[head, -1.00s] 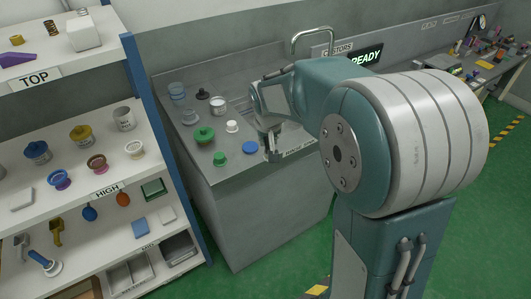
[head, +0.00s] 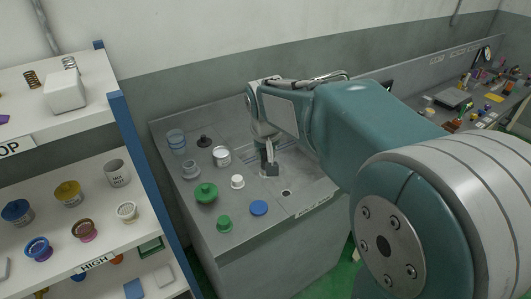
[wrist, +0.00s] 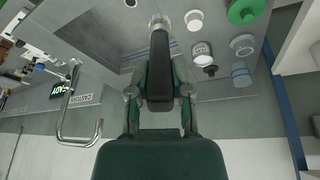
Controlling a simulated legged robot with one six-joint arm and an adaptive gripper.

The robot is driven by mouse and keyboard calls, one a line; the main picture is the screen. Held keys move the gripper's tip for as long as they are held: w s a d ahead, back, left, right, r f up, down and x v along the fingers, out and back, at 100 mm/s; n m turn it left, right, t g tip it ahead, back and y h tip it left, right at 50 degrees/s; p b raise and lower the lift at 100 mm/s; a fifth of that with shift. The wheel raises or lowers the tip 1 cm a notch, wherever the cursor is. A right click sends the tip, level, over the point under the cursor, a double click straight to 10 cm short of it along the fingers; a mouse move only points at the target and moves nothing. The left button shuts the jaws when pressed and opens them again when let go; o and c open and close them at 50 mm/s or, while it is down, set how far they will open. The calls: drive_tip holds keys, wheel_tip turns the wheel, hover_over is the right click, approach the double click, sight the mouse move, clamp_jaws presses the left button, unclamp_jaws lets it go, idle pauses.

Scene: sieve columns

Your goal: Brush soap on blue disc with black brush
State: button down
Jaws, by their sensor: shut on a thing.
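The blue disc (head: 258,207) lies flat on the grey counter near its front edge, in the head view. My gripper (head: 269,153) is behind it and slightly to the right, apart from it. The gripper is shut on what looks like the black brush (head: 271,170). In the wrist view the brush (wrist: 160,70) is a long dark body between my finger pads (wrist: 160,85), with a pale tip at its far end. I cannot make out any soap on the brush or disc.
A green lid (head: 206,193), a smaller green disc (head: 224,224), a small white piece (head: 237,182), a white can (head: 221,156) and a black knobbed piece (head: 204,141) stand left of my gripper. A loaded shelf (head: 122,115) stands at far left. A tap (wrist: 75,110) rises behind the counter.

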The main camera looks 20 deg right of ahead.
drive_tip(key=shift+s+a+f, duration=0.1)
drive_tip(key=shift+f, duration=2.35)
drive_tip(key=shift+a, duration=0.1)
drive_tip(key=shift+r, duration=0.1)
